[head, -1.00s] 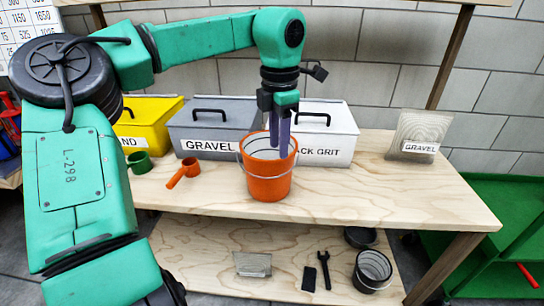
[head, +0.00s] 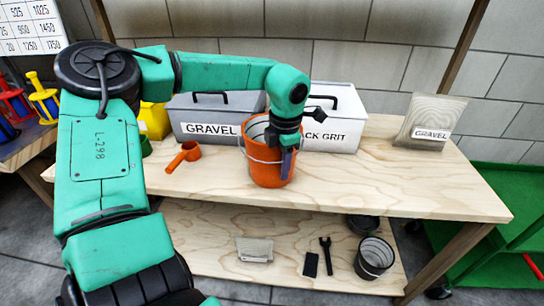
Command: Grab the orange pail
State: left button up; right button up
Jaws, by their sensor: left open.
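The orange pail (head: 265,168) stands upright on the wooden bench top (head: 350,190), with its wire handle hanging across its front. My left gripper (head: 287,162) is open at the pail's right rim, pointing down. One dark finger shows outside, in front of the pail's right side; the other finger is hidden. I cannot tell whether the fingers touch the rim. My right gripper is out of view.
A grey gravel bin (head: 200,122) and a white grit bin (head: 340,118) stand behind the pail. An orange scoop (head: 184,155) lies to its left. A gravel bag (head: 428,122) stands at right. The bench front is clear right of the pail.

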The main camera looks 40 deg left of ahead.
pick_arm(q)
jog(key=shift+r, duration=0.1)
grip_shut()
dwell(1.2)
